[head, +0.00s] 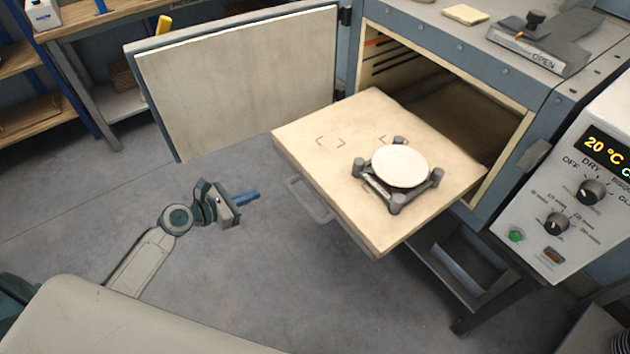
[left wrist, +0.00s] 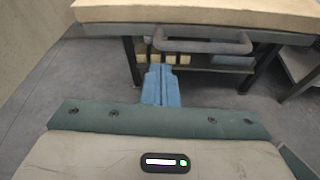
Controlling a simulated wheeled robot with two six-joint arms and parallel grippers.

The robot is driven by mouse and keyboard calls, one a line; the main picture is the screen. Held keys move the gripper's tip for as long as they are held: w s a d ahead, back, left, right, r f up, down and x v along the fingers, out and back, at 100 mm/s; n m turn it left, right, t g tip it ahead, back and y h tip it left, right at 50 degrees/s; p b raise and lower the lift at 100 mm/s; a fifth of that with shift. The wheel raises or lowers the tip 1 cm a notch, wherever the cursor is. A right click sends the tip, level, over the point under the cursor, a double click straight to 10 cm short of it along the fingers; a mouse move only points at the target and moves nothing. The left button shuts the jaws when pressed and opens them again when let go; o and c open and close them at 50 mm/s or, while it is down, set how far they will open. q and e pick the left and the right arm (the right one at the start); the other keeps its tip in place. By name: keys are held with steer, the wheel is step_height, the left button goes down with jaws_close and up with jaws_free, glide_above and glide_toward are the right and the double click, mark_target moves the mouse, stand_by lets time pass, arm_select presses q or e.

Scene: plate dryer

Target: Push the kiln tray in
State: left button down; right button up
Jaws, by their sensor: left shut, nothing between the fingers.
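The kiln tray (head: 315,165) is a cream slab pulled out of the open kiln (head: 430,95). A grey handle (head: 311,200) runs along its front edge. A white plate (head: 400,166) lies on a grey four-post stand (head: 397,203) on the tray. My left gripper (head: 246,198) is shut and empty, its blue fingers left of the handle and apart from it. In the left wrist view the blue fingers (left wrist: 161,86) point toward the handle (left wrist: 202,45), which is ahead and above. My right gripper is not in view.
The kiln door (head: 240,80) stands swung open at the left. A control panel (head: 585,190) showing 20 °C is at the right. A workbench (head: 110,15) and shelves (head: 30,95) stand at the back left. The floor around my left gripper is clear.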

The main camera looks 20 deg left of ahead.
arm_select(q)
steer(key=h, duration=0.1)
glide_toward(308, 181)
steer(key=v, duration=0.3)
steer(key=p+x, duration=0.1)
steer(key=x, duration=0.7)
steer(key=shift+w+d, duration=0.15)
steer(key=shift+w, duration=0.1)
steer(key=shift+w+d+f, duration=0.15)
steer(key=shift+w+d, duration=0.15)
steer(key=shift+w, duration=0.05)
